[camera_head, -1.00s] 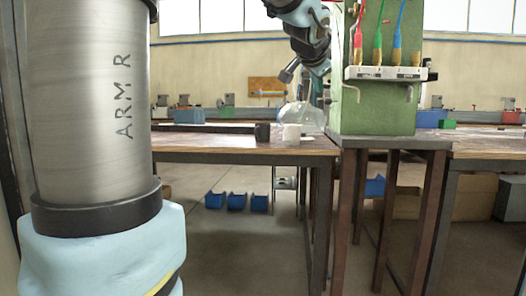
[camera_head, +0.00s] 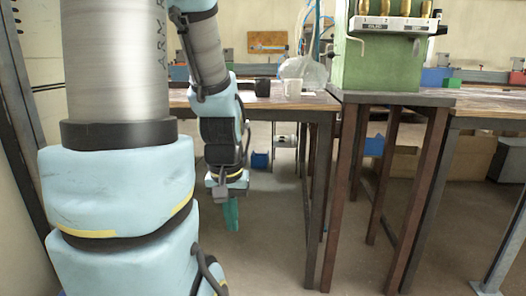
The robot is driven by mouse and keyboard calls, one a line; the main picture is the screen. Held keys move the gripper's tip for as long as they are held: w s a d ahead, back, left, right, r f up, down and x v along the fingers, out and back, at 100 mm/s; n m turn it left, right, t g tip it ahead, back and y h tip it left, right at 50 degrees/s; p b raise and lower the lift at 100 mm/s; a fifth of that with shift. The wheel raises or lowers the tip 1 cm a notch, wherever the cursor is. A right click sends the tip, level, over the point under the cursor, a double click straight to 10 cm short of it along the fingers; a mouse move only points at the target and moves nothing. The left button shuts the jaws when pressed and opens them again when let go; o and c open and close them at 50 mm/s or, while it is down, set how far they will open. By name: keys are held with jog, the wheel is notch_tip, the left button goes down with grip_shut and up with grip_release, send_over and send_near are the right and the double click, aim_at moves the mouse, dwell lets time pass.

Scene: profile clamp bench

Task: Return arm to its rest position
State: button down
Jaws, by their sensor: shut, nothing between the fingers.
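My gripper (camera_head: 231,222) hangs at the end of my arm, which comes down from the top of the view, left of the middle. Its teal fingers point down and are shut with nothing between them. It hangs below the height of the bench top, seen against the floor and left of the bench's front leg. My wrist and forearm hide part of the wooden bench (camera_head: 308,103) behind them.
A white cup (camera_head: 292,89), a dark cup (camera_head: 262,88) and a clear glass vessel (camera_head: 308,70) stand on the bench. A green block (camera_head: 375,70) with a white fixture stands on a stand to the right. Open floor (camera_head: 275,255) lies below.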

notch_tip(320, 180, up, 30)
jog(key=p, duration=2.8)
jog(key=shift+w, duration=0.35)
